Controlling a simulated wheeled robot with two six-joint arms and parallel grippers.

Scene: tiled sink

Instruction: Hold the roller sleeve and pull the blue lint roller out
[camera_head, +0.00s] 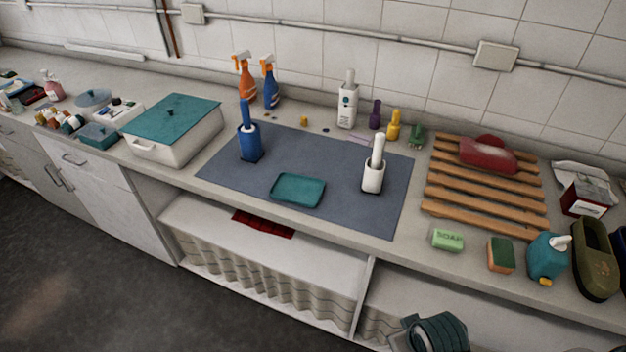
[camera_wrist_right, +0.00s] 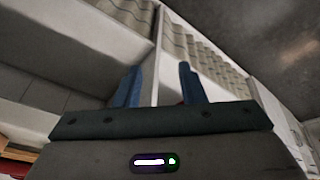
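The blue lint roller (camera_head: 246,114) stands upright with its handle sticking up out of a blue sleeve (camera_head: 250,144) on the left part of the grey-blue mat (camera_head: 330,168). The part of the roller inside the sleeve is hidden. My right gripper shows in the right wrist view (camera_wrist_right: 158,85), with its two blue fingers apart and nothing between them. It is in front of the counter and low, facing the shelves. My left gripper is in neither view.
A white roller (camera_head: 374,172) stands upright on the mat's right side. A teal tray (camera_head: 298,190) lies near the mat's front edge. Spray bottles (camera_head: 257,82) stand behind the blue roller, and a lidded box (camera_head: 172,130) is left of it. A wooden rack (camera_head: 482,188) lies to the right.

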